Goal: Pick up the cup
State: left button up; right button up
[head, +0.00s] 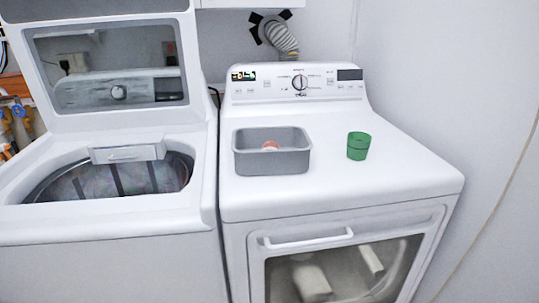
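A green cup (358,146) stands upright on the white top of the dryer (400,180), right of its middle. It is to the right of a grey rectangular bin and apart from it. Neither of my grippers shows in the head view, so nothing is seen touching the cup.
The grey bin (245,163) on the dryer top holds a small pinkish-orange item (270,146). A washer (110,225) with its lid (115,65) raised stands at the left. The dryer top around the cup is clear. A wall (450,80) is at the right.

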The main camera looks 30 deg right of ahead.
aim_at(358, 143)
jog(key=z, duration=1.45)
